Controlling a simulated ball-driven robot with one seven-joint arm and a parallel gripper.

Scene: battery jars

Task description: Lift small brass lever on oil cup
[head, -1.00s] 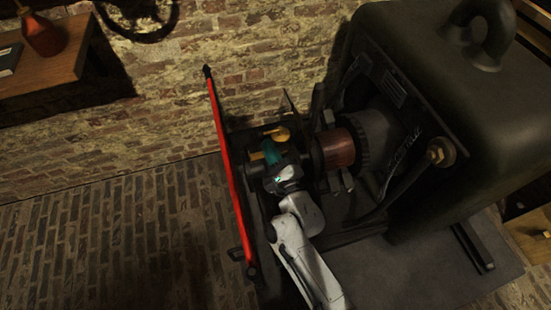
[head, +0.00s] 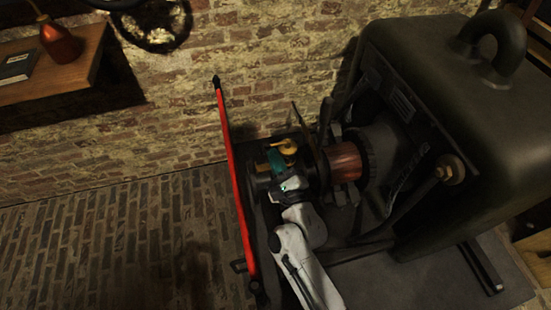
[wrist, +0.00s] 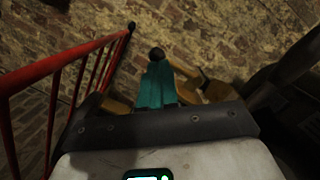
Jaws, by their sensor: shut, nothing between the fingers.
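In the head view my gripper (head: 277,160) is low over the machine's bearing, beside a brass oil cup (head: 287,147). Its teal fingers (wrist: 157,87) point away in the wrist view and are shut together with nothing held. Brass parts show on both sides of the fingers in the wrist view, a larger brass piece (wrist: 213,90) at right and another (wrist: 116,105) at left. A small dark round knob (wrist: 156,53) shows just beyond the fingertips; I cannot tell what it belongs to. The small lever cannot be made out clearly, and contact with it cannot be told.
A red guard rail (head: 236,175) stands close on the left of my arm. A copper-coloured drum (head: 344,161) and a big dark machine housing (head: 440,80) are on the right. A wooden shelf (head: 90,50) holds a red oil can (head: 58,42). Brick floor at left is clear.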

